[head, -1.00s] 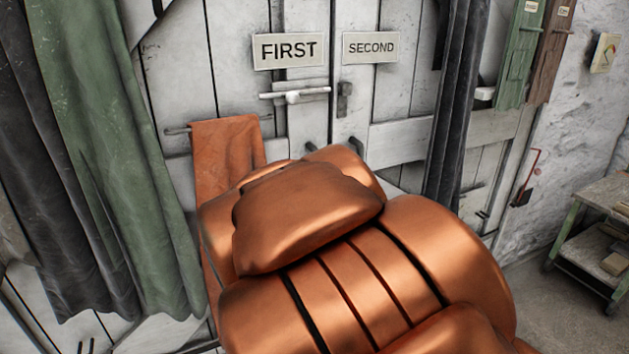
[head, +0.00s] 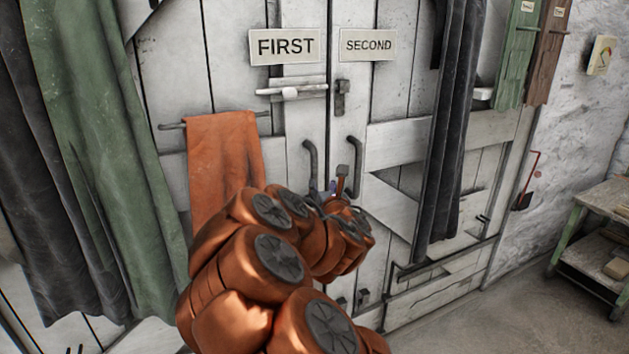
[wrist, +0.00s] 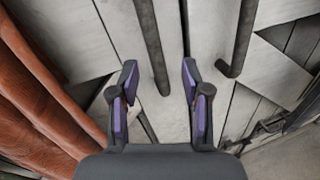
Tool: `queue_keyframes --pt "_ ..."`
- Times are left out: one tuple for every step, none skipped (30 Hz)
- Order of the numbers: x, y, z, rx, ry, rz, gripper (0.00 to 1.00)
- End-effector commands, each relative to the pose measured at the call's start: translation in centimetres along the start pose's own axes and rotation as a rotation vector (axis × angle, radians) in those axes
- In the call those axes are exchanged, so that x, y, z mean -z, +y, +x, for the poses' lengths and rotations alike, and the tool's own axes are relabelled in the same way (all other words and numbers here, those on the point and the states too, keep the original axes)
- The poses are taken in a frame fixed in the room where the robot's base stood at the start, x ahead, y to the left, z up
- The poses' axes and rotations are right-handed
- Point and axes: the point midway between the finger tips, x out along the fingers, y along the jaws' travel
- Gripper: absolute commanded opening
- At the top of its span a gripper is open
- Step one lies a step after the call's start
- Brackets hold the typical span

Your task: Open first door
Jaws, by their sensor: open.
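The first door (head: 289,135) is a white plank door under a "FIRST" sign (head: 284,45), and it looks closed. Its dark upright handle (head: 311,168) is near its right edge. In the wrist view the lower end of this handle (wrist: 152,45) shows between and beyond my fingertips. My gripper (head: 331,189) is open and empty, at the height of the handle's lower end; I see no contact. A pale sliding bolt (head: 290,92) lies above the handle, its right end seemingly short of the dark catch (head: 342,98).
The second door (head: 388,100) with its own handle (head: 355,168) adjoins on the right; that handle also shows in the wrist view (wrist: 239,40). An orange cloth (head: 222,160) hangs on a rail at left. Green (head: 90,130) and dark curtains (head: 450,140) flank the doors.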

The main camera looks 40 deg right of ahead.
Motion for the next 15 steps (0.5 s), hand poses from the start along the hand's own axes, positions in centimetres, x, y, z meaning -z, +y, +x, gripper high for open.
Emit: queue_keyframes --pt "0.4 -0.1 0.2 -0.021 -0.007 -0.049 0.47" --pt "0.5 -0.1 0.3 -0.032 -0.012 -0.076 0.47" --pt "0.6 -0.1 0.4 -0.046 -0.018 -0.104 0.47" --pt "0.6 0.0 0.4 -0.056 -0.023 -0.121 0.47" --pt "0.6 0.1 0.5 -0.064 -0.027 -0.134 0.47" --pt "0.6 0.2 0.5 -0.071 -0.030 -0.148 0.47" --pt "0.6 0.2 0.5 -0.073 -0.032 -0.155 0.47" --pt "0.5 0.2 0.6 -0.075 -0.033 -0.159 0.47" --pt "0.5 0.2 0.7 -0.077 -0.034 -0.162 0.47" --pt "0.4 0.3 0.8 -0.077 -0.034 -0.163 0.47" --pt "0.3 0.3 1.0 -0.077 -0.034 -0.163 0.47" --pt "0.2 0.3 1.2 -0.077 -0.035 -0.163 0.47" --pt "0.2 0.4 1.4 -0.077 -0.035 -0.163 0.47" --pt "0.1 0.4 1.5 -0.078 -0.034 -0.162 0.47" --pt "0.1 0.4 1.8 -0.078 -0.033 -0.162 0.47"
